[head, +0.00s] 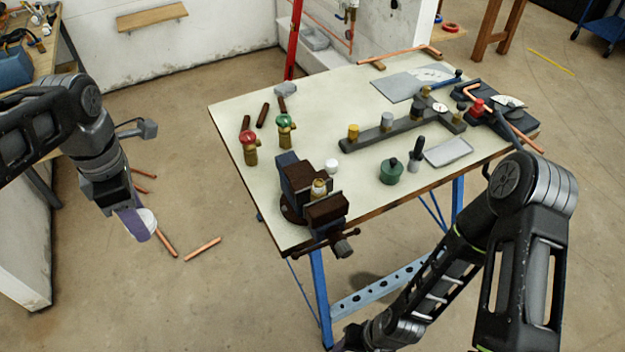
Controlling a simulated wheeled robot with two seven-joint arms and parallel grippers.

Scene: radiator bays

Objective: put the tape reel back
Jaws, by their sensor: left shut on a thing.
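My left gripper (138,222) hangs over the floor to the left of the workbench, pointing down. It is shut on a small white round thing (147,218), which looks like the tape reel; the fingers hide part of it. Another small white cylinder (331,166) stands on the bench top (310,117), just behind the vise; I cannot tell whether it is a reel or a cap. My right arm reaches down to the bottom edge, where its gripper is mostly cut off.
A dark vise (310,192) sits at the bench's near corner. Two brass valves, with red (249,145) and green (284,130) handles, stand behind it. A green pot (391,172), a grey tray (448,151) and a grey rail of fittings (395,132) are to the right. Copper pipes (202,249) lie on the floor.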

